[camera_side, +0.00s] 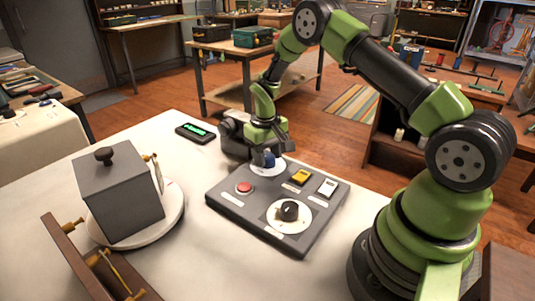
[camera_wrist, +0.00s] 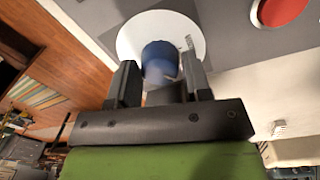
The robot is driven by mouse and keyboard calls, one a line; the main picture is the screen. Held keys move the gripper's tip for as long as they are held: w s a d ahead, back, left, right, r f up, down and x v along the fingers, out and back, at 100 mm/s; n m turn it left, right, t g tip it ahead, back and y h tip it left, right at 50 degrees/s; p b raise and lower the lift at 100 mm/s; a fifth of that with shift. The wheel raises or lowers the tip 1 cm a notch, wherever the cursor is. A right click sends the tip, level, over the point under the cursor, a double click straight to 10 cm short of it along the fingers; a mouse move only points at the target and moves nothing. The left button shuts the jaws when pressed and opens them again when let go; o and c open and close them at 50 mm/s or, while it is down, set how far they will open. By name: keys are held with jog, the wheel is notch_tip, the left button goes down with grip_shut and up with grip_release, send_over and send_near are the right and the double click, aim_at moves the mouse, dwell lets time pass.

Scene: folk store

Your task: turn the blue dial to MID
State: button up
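The blue dial (camera_side: 269,159) stands on a round white plate at the back left corner of a dark grey control panel (camera_side: 232,209). My gripper (camera_side: 262,146) is right at the dial, coming from behind it. In the wrist view, the blue dial (camera_wrist: 160,60) lies between the ends of the two dark fingers (camera_wrist: 158,80), which stand apart on either side of it. Small gaps seem to show beside the dial, and I cannot tell whether either finger touches it. The marks on the white plate (camera_wrist: 128,36) are too small to read.
The panel also carries a red button (camera_side: 244,187), a black dial (camera_side: 289,210), a yellow switch (camera_side: 300,177) and a white switch (camera_side: 327,187). A grey box (camera_side: 121,190) stands on a round base at left. A green-lit display (camera_side: 196,131) lies behind the panel.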

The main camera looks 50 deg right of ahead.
jog(key=shift+o, duration=1.3)
notch_tip(320, 180, up, 10)
jog(key=shift+a, duration=0.25)
jog(key=shift+w, duration=0.1)
jog(key=s+a+r+t, duration=0.2)
jog(key=s+a+r, duration=0.2)
jog(key=r, duration=0.3)
jog(key=s+a+r+t, duration=0.2)
jog(key=s+a+r, duration=0.15)
jog(key=r, duration=0.45)
jog(key=s+a+r+t+y, duration=0.1)
jog(key=s+a, duration=0.1)
jog(key=s, duration=0.5)
jog(key=s+a+r+t+y, duration=0.1)
jog(key=s+a+r+t, duration=0.1)
jog(key=s, duration=0.5)
jog(key=shift+s+a+m+y, duration=0.2)
jog(key=shift+a+m+y, duration=0.15)
jog(key=shift+a, duration=0.5)
